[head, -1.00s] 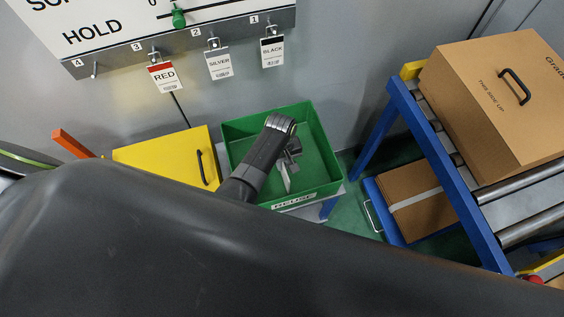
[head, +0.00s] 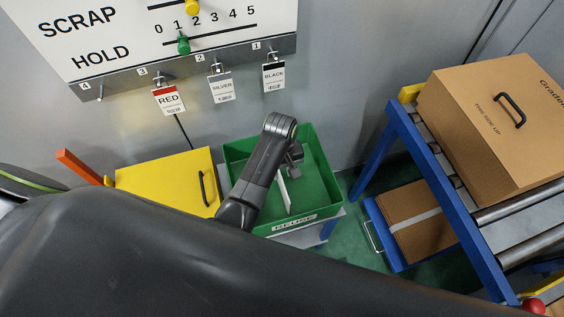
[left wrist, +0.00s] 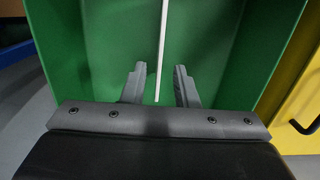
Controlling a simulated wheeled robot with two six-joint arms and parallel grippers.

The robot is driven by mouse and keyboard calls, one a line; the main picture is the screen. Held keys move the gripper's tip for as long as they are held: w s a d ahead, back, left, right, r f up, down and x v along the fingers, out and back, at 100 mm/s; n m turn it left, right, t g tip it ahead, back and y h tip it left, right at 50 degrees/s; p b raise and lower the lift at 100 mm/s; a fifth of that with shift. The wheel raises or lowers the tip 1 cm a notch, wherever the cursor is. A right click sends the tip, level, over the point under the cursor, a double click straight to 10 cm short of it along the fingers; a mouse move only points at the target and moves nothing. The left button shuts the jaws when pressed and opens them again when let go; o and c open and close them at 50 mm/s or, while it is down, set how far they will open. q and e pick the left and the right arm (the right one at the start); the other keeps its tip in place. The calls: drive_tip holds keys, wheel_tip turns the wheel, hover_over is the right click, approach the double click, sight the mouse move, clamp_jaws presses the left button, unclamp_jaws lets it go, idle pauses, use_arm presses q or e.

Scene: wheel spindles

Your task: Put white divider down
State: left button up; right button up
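The white divider (head: 284,194) shows as a thin upright strip inside the green REUSE bin (head: 328,206). In the left wrist view the white divider (left wrist: 162,45) is seen edge-on, running from the top edge down between my fingers. My left gripper (left wrist: 160,84) is open, with a gap between the divider and each finger. In the head view my left gripper (head: 293,157) is inside the bin area, partly hidden by my arm. I cannot tell exactly how the divider's lower edge rests. My right gripper is in neither view.
A yellow box with a black handle (head: 165,182) stands left of the bin. A roller conveyor with a blue frame (head: 437,178) carries a large carton (head: 490,130) at right. Tags hang from the wall board (head: 200,60). The green bin walls surround my gripper.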

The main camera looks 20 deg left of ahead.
use_arm(q)
drive_tip(key=shift+w+a+r, duration=0.1)
drive_tip(key=shift+r, duration=1.8)
drive_tip(key=shift+f, duration=0.1)
